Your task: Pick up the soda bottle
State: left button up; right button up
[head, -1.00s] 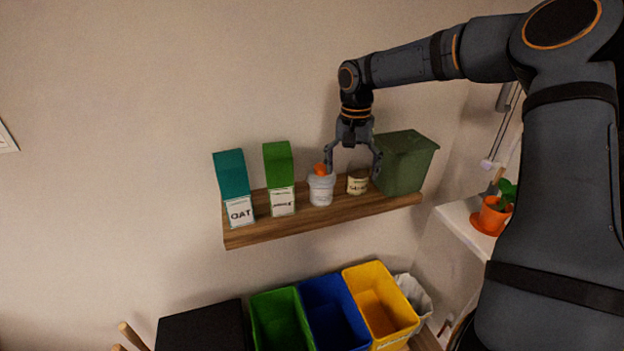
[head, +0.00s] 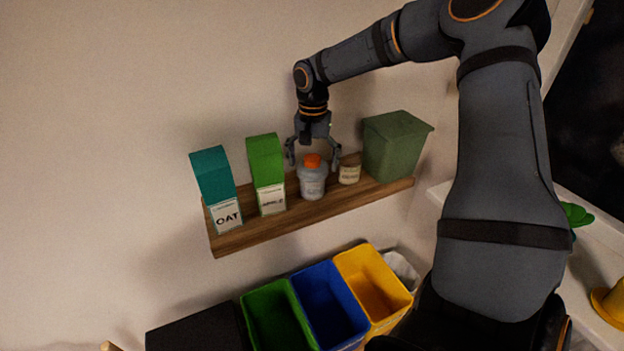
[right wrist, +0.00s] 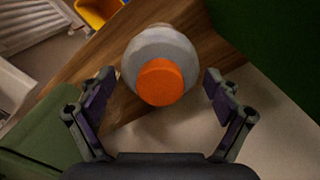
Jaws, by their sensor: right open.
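The soda bottle (head: 312,182) is a pale grey bottle with an orange cap, standing upright on the wooden shelf (head: 285,216). My right gripper (head: 314,161) is open above and around its top, one finger to each side. In the right wrist view the bottle (right wrist: 162,50) shows from above, its orange cap near the middle, ahead of and between the open fingers of the gripper (right wrist: 157,92). The fingers do not touch it there. My left gripper is not in view.
A small labelled jar (head: 349,174) stands close to the bottle's right, then a green bin (head: 393,146). A green carton (head: 267,173) and a teal oat carton (head: 216,190) stand to the left. Green, blue and yellow bins (head: 373,282) stand below the shelf.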

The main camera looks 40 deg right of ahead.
notch_tip(320, 180, down, 4)
jog(key=shift+s+a+p, duration=0.15)
jog(key=shift+p, duration=0.3)
jog(key=shift+f, duration=0.3)
jog(key=shift+r, duration=0.15)
jog(key=c, duration=0.5)
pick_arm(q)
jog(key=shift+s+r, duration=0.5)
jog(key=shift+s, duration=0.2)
pick_arm(e)
jog(key=c, duration=0.7)
jog(key=shift+c, duration=0.2)
jog(key=shift+r+b, duration=0.4)
jog(key=shift+r, duration=0.1)
jog(key=shift+w+r+b, duration=0.2)
jog(key=shift+r+b, duration=0.1)
jog(key=shift+r, duration=0.45)
pick_arm(q)
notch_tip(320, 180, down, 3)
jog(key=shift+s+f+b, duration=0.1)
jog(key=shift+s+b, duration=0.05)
jog(key=shift+b, duration=0.7)
pick_arm(e)
jog(key=s+a+r, duration=0.8)
jog(key=s+r, duration=0.2)
jog(key=s, duration=0.1)
jog(key=shift+s+r, duration=0.25)
jog(key=shift+s, duration=0.15)
